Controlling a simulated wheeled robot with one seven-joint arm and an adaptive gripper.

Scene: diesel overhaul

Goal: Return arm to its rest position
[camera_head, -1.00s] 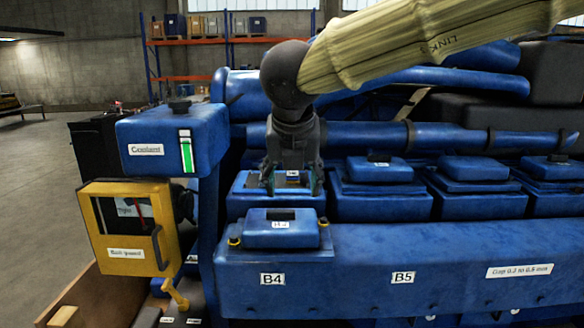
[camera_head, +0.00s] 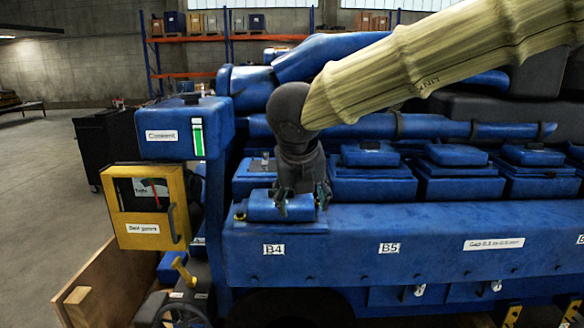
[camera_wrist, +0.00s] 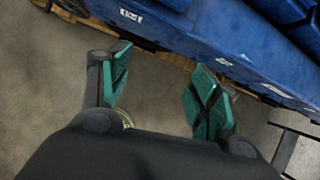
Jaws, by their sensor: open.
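My gripper (camera_head: 299,196) hangs from the beige-sleeved arm in the head view, pointing down in front of the small blue cover on the engine's front ledge. In the wrist view my gripper (camera_wrist: 160,92) has its two green-padded fingers wide apart with nothing between them. Bare floor (camera_wrist: 155,75) shows between and below the fingers. The cover (camera_head: 265,206) is partly hidden behind the gripper. I cannot tell how far apart the gripper and the cover are.
The blue engine block (camera_head: 350,243) with B4 and B5 labels fills the middle and right. A yellow gauge box (camera_head: 150,207), a coolant tank (camera_head: 184,128) and a wooden crate wall (camera_head: 105,280) stand at left. Open floor (camera_head: 40,185) lies beyond, at far left.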

